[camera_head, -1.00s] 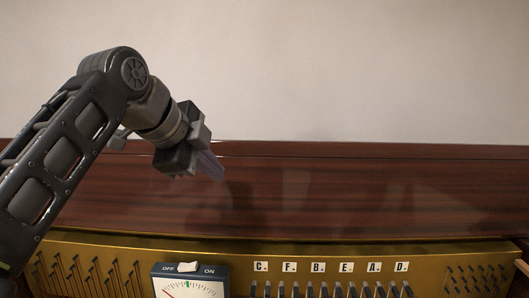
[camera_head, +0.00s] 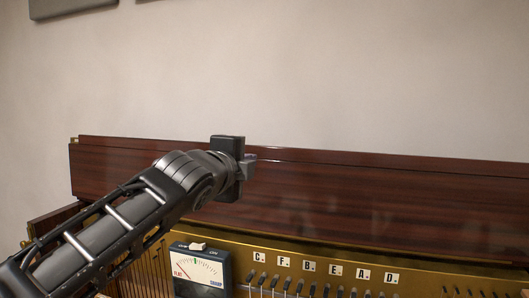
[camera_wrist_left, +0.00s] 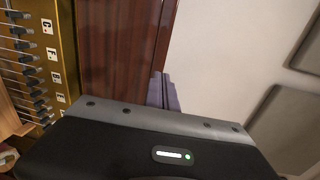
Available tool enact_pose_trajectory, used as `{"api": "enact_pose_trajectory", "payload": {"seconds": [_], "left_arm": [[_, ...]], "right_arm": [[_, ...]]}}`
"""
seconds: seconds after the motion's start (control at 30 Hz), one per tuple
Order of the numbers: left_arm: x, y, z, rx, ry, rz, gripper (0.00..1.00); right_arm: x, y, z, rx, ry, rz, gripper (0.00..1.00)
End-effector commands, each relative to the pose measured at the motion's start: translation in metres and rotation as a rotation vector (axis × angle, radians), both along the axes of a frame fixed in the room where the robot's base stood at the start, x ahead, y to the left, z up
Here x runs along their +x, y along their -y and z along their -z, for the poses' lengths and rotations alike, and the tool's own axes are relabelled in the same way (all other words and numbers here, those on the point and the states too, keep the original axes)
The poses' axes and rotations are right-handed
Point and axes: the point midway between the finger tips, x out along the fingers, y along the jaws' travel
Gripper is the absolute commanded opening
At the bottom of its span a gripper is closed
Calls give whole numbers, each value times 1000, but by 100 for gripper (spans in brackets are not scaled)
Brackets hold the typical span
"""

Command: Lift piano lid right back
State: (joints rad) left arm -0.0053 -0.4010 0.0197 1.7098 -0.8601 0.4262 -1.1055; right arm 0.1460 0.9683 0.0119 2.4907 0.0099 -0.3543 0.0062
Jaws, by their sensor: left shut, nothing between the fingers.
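The piano lid (camera_head: 400,205) is a long, dark red-brown glossy wooden panel standing raised behind the open piano, against the pale wall. It also shows in the left wrist view (camera_wrist_left: 108,50). My left gripper (camera_head: 250,165) is in front of the lid, near its upper edge. In the left wrist view, its purple-grey fingers (camera_wrist_left: 162,92) are together and empty, beside the lid's edge. I cannot tell whether they touch it. My right gripper is not in view.
Below the lid is a brass-coloured plate (camera_head: 450,272) with letter tiles (camera_head: 335,269) and a row of hammers or dampers. A tuning meter (camera_head: 200,270) with an off/on switch stands at its left. The wall (camera_head: 350,80) behind is bare apart from dark frames (camera_head: 70,8) at top left.

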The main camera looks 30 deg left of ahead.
Motion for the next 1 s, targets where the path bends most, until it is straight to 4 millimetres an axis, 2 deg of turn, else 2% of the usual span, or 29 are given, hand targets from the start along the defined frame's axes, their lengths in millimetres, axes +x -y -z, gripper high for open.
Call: {"api": "enact_pose_trajectory", "payload": {"seconds": [0.17,0.47,0.63,0.77,1.0], "left_arm": [[2,4,-10,-10,47,17,0],[3,4,-10,-15,47,16,0],[9,1,-10,-15,45,14,0],[23,-2,-9,-16,43,14,0],[66,-13,-7,-15,41,14,0]], "right_arm": [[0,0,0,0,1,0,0],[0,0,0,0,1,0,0],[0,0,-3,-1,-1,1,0],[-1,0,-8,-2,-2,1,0],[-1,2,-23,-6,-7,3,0]]}}
